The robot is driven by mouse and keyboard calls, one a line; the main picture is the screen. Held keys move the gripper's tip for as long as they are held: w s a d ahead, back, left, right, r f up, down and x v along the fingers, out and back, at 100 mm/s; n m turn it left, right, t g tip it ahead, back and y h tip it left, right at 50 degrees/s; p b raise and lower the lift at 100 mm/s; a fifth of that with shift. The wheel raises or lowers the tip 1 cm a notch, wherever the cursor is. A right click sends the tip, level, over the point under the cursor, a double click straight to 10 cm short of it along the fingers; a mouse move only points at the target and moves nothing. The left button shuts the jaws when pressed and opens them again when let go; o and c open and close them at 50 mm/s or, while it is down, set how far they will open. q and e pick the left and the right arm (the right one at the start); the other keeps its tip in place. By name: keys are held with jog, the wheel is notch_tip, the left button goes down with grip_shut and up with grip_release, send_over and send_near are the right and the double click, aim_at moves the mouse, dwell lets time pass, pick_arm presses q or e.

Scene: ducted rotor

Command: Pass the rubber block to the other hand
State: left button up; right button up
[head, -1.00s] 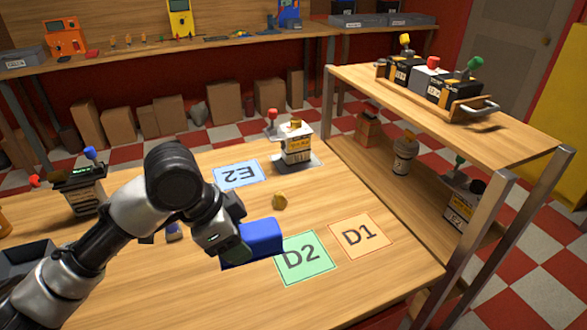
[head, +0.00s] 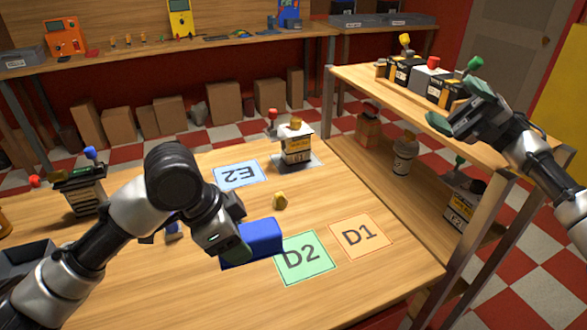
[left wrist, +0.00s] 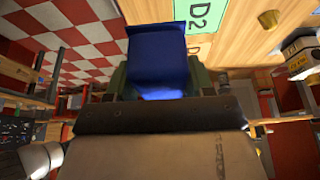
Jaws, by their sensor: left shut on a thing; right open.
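The rubber block (head: 258,241) is blue and box-shaped. In the head view my left gripper (head: 236,246) is shut on its left part and holds it over the table, just left of the green D2 mat (head: 306,258). The block (left wrist: 158,58) also shows in the left wrist view, between the fingers. My right gripper (head: 462,112) is open and empty, in front of the raised shelf at the right, well apart from the block.
The orange D1 mat (head: 360,236) and blue E2 mat (head: 238,175) lie on the wooden table (head: 380,282). A yellow nugget-like piece (head: 280,201) lies behind the block. A labelled box on a stand (head: 296,150) is at the back. The shelf unit (head: 372,84) stands at the right.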

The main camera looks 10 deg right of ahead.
jog(key=s+a+f+n+g+h, duration=0.25)
jog(key=a+n+h, duration=0.25)
jog(key=a, duration=0.4)
jog(key=s+a+f+n+g+h, duration=0.15)
jog(key=a+n+g+h, duration=0.3)
jog(key=a, duration=0.45)
jog(key=n+t+h, duration=0.6)
jog(key=n+h, duration=0.2)
jog(key=h, duration=0.1)
send_near(271, 223)
jog(key=shift+m, duration=0.25)
jog(key=x, duration=1.1)
jog(key=shift+f, duration=0.15)
jog(key=c, duration=0.9)
pick_arm(q)
jog(key=o, duration=0.7)
jog(key=shift+s, duration=0.1)
pick_arm(e)
jog(key=shift+c, duration=1.2)
pick_arm(q)
jog(key=o, duration=0.3)
